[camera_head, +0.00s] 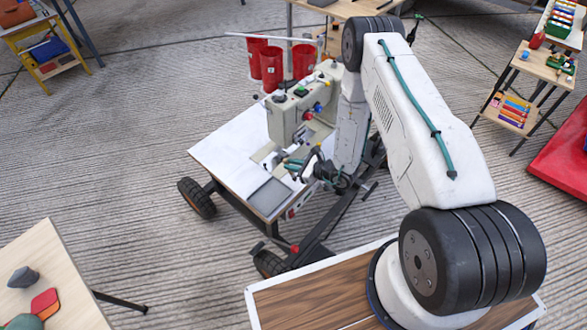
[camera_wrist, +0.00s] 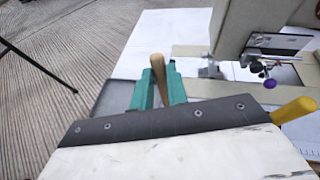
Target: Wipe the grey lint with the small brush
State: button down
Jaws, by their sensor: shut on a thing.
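My gripper (camera_head: 297,165) is low over the front of the white-topped cart, beside the sewing machine (camera_head: 290,118). In the wrist view its two green fingers (camera_wrist: 160,84) are shut on a light wooden handle, which I take to be the small brush (camera_wrist: 157,67). The handle stands up between the fingers; the bristles are hidden. The sewing machine's pale body (camera_wrist: 247,28) and needle area are to the right in the wrist view. I cannot make out the grey lint in either view.
A grey flat panel (camera_head: 268,196) lies at the cart top's (camera_head: 222,150) front edge. Red cones (camera_head: 271,68) stand behind the machine. A yellow rounded thing (camera_wrist: 293,110) is at right in the wrist view. The cart top's left side is clear.

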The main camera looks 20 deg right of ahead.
jog(key=shift+r, duration=2.55)
